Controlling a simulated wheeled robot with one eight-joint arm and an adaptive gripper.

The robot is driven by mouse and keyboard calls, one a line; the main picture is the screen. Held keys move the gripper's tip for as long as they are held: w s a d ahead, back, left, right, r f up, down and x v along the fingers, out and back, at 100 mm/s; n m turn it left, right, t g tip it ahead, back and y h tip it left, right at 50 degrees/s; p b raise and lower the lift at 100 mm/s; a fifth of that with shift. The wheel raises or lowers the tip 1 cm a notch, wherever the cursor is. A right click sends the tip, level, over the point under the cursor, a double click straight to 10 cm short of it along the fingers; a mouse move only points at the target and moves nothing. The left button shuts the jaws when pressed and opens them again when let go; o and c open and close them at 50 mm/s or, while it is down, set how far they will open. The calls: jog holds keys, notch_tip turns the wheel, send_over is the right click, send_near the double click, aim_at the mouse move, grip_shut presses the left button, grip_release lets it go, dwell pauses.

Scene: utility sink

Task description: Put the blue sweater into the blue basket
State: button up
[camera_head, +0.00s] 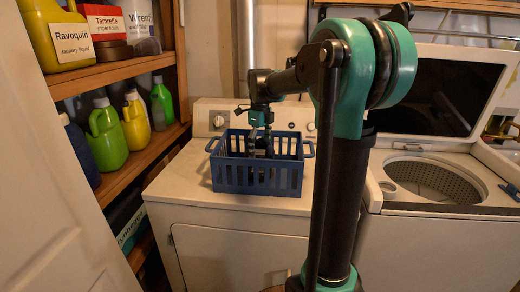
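The blue basket (257,178) is a slatted plastic box with two side handles. It stands upright on top of the white dryer. My gripper (260,148) points down into the basket from above. Its two fingers show as dark prongs with a small gap between them. Their tips are hidden behind the basket's front wall, so I cannot tell whether they are open or hold anything. I cannot make out the blue sweater. The inside of the basket is mostly hidden by its front wall and the gripper.
The white dryer (178,190) has bare top around the basket. A washer (450,232) with its lid raised stands at the right. A small blue thing (511,190), unclear, lies at its right edge. A wooden shelf (138,165) with several bottles stands at the left.

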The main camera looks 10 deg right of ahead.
aim_at(260, 148)
jog(key=shift+o, duration=0.3)
jog(key=shift+r, duration=0.1)
notch_tip(260, 148, up, 13)
dwell(0.4)
